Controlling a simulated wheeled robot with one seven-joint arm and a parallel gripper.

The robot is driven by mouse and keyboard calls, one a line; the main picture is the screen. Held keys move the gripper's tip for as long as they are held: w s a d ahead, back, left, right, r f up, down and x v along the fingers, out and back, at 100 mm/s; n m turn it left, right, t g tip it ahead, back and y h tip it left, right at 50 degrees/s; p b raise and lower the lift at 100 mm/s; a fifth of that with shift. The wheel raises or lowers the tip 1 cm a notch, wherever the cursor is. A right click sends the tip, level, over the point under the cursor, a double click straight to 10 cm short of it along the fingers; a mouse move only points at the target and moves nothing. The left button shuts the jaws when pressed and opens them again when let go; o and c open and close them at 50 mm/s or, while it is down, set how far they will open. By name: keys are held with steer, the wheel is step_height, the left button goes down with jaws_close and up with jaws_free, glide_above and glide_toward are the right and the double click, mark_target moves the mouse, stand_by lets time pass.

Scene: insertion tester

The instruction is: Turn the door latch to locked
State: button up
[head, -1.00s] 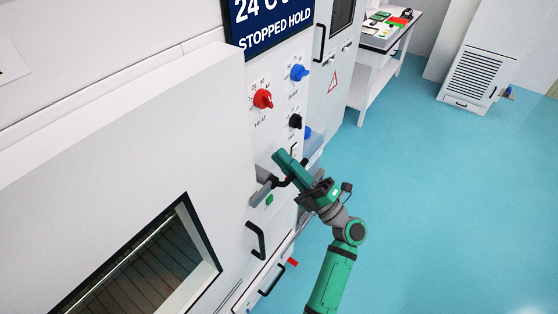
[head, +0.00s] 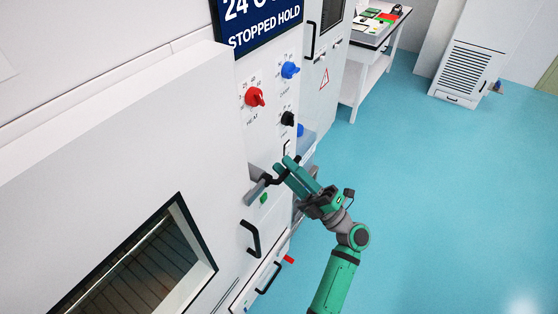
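The door latch (head: 257,190) is a grey lever at the door's right edge, beside the control panel. A dark bent piece runs from its upper end toward my gripper; I cannot tell whether it belongs to the latch. A small green mark (head: 263,199) shows just below the lever. My gripper (head: 285,165) is right of the latch, its two green fingers pointing up and left. The fingertips show a narrow gap and look open. The fingers hide part of the panel, and I cannot tell whether they touch the dark piece.
Red (head: 255,97), blue (head: 290,70) and black (head: 288,118) knobs sit on the panel above. A black door handle (head: 251,240) is below the latch. The white door with its window (head: 150,265) fills the left. The blue floor (head: 450,200) at right is clear.

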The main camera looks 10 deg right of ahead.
steer(key=v, duration=0.7)
stand_by(0.4)
steer(key=s+a+f+m+g+h, duration=0.1)
steer(key=a+f+m+h, duration=0.3)
steer(key=f, duration=0.4)
steer(key=s+a+f+m+h, duration=0.1)
steer(key=a+f+m+h, duration=0.15)
steer(key=f+m, duration=0.4)
steer(key=s+a+f+m+g+h, duration=0.15)
steer(key=f+m+h, duration=0.25)
steer(key=f, duration=0.4)
steer(key=s+a+f+m+g+h, duration=0.2)
steer(key=s+f+m+h, duration=0.25)
steer(key=s+f, duration=0.25)
steer(key=s+a+m+h, duration=0.25)
steer(key=s+m, duration=0.25)
steer(key=s, duration=0.8)
steer(key=s+a+r+m+t, duration=0.1)
steer(key=s+a+r, duration=0.1)
steer(key=s+r, duration=0.2)
steer(key=s+a+r+m+t, duration=0.1)
steer(key=s+r, duration=0.3)
steer(key=r, duration=0.6)
steer(key=shift+a+m, duration=0.6)
steer(key=shift+a, duration=0.25)
